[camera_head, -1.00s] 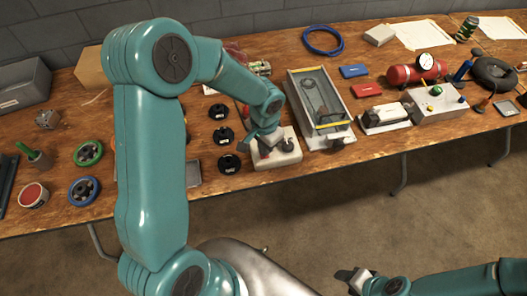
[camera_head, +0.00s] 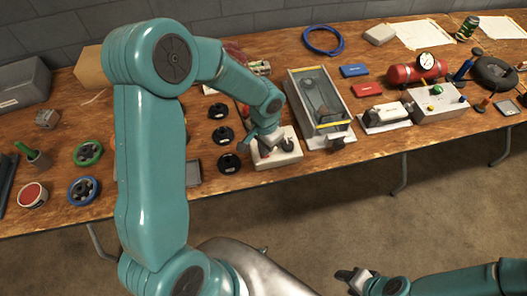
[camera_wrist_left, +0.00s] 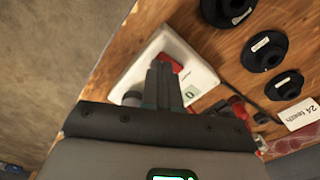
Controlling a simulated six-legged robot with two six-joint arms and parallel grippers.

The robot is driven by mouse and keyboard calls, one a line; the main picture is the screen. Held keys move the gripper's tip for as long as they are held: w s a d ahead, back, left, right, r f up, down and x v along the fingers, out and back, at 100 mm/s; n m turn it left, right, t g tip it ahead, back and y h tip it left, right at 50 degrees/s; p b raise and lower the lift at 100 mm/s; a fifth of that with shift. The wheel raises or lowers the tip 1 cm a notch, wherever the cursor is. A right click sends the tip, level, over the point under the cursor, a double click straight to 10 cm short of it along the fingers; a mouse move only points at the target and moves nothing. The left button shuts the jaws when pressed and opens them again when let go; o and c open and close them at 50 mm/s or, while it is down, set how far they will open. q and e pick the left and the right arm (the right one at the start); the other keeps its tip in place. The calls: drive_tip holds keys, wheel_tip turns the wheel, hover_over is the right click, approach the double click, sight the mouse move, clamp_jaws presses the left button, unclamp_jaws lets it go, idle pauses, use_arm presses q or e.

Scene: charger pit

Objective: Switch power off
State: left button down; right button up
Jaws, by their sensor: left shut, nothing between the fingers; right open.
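A white switch box (camera_head: 284,158) lies at the front edge of the wooden table. It also shows in the left wrist view (camera_wrist_left: 208,75), with a red part, a grey round knob (camera_wrist_left: 132,98) and a label with a green "0" (camera_wrist_left: 190,94). My left gripper (camera_head: 268,147) is over the box, its fingers shut and empty. In the left wrist view the fingers (camera_wrist_left: 161,70) point at the red part and hide some of it; I cannot tell whether they touch it. My right gripper (camera_head: 350,276) is open, low in front of the table and away from the box.
Black round weights (camera_head: 223,136) stand left of the box. A clear-topped tray (camera_head: 304,82) stands close behind to the right. A grey module (camera_head: 386,116) and a control box (camera_head: 437,103) with buttons are further right. The floor in front is clear.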

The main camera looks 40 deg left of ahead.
use_arm(q)
drive_tip(key=shift+f+b, duration=0.7)
drive_tip(key=shift+f, duration=0.05)
drive_tip(key=shift+r, duration=0.15)
drive_tip(key=shift+r+p, duration=2.4)
drive_tip(key=shift+r, duration=1)
